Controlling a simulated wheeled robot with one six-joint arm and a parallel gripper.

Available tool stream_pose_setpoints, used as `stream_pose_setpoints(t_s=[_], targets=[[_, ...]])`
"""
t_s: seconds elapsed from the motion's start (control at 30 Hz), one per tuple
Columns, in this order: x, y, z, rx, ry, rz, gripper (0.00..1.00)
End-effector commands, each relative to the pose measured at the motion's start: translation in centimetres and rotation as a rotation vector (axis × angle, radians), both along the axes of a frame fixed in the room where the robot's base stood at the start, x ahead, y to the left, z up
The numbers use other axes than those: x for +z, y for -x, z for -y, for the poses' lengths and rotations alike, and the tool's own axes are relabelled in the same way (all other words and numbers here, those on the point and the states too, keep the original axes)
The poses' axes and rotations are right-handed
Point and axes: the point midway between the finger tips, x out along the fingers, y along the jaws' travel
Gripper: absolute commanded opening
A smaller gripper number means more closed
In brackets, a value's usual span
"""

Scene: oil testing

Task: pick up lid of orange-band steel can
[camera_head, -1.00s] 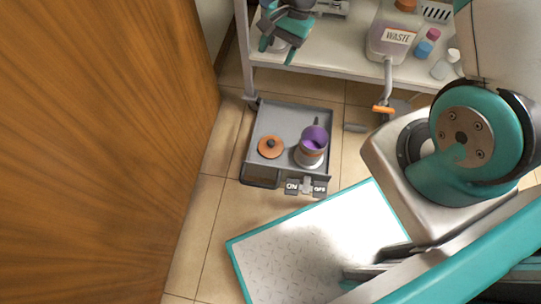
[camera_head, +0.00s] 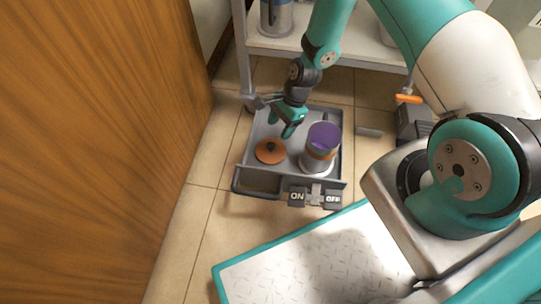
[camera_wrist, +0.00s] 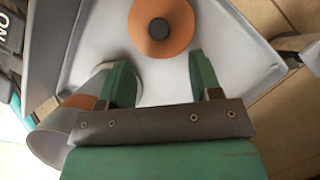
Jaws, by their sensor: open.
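The lid (camera_head: 270,151) is an orange disc with a dark knob. It lies flat on the grey tray to the left of the steel can (camera_head: 318,156). The can has an orange band and a purple top opening. In the wrist view the lid (camera_wrist: 161,27) lies ahead of my fingertips, near the top edge. My gripper (camera_head: 281,127) is open and empty, above the tray just behind the lid. In the wrist view my gripper (camera_wrist: 158,68) has its two green fingers apart. The can (camera_wrist: 62,130) is partly hidden at the lower left there.
The grey tray (camera_head: 252,143) has raised walls and ON and OFF labels (camera_head: 315,196) at its front. A wooden door (camera_head: 100,150) stands left. A white shelf (camera_head: 350,50) is behind. A white and teal platform (camera_head: 310,262) lies in front.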

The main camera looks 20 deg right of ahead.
Motion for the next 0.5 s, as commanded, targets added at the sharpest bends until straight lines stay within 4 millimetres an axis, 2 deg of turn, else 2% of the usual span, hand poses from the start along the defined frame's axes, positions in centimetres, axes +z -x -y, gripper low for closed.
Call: stream_pose_setpoints(t_s=[0.03, 0.1, 0.37, 0.5], targets=[[-1.5, 0.1, -0.4, 0.002, 0.0, 0.0, 0.58], [-2.3, 0.2, -0.8, 0.001, 0.0, -0.001, 0.58], [-3.4, 0.3, -1.3, 0.0, 0.0, 0.0, 0.58], [-4.8, 0.4, -1.9, 0.002, 0.0, 0.0, 0.58]])
